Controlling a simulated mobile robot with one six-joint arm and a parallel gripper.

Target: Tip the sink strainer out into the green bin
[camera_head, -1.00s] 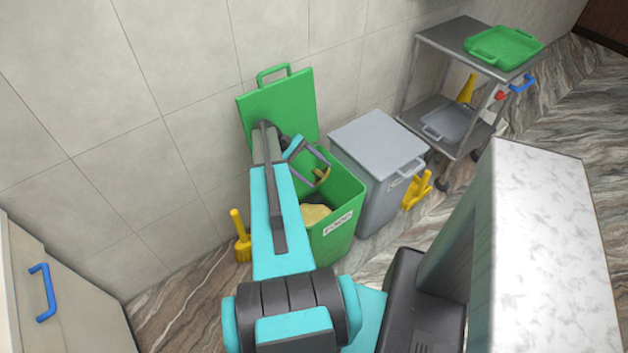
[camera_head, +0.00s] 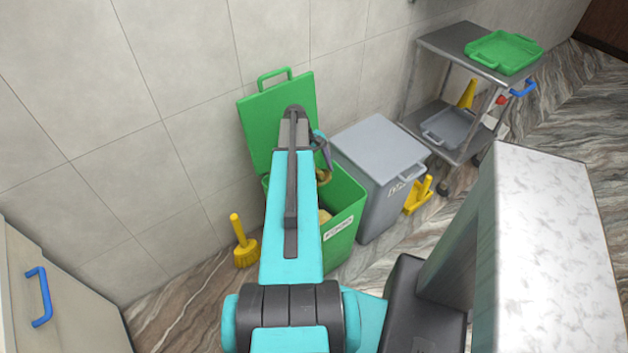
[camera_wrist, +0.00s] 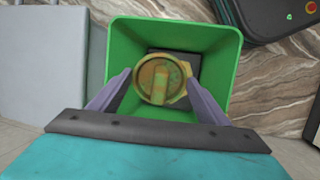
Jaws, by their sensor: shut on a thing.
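The green bin (camera_head: 343,238) stands against the wall with its lid (camera_head: 276,115) raised behind it. My gripper (camera_wrist: 160,82) is shut on the sink strainer (camera_wrist: 153,80), a round, brassy piece with a bar across it. In the wrist view the strainer shows between my fingers, over the bin's open mouth (camera_wrist: 222,50). In the head view the strainer (camera_head: 324,175) shows small above the bin opening, partly hidden by my gripper and arm. Pale yellowish contents (camera_head: 325,215) show inside the bin. I cannot tell whether anything remains in the strainer.
A grey lidded bin (camera_head: 380,150) stands right beside the green one. A yellow brush (camera_head: 243,245) is at its left, and a yellow item (camera_head: 418,195) is by the grey bin. A steel trolley (camera_head: 450,45) bears a green tray (camera_head: 503,52). A pale counter (camera_head: 545,250) is at right.

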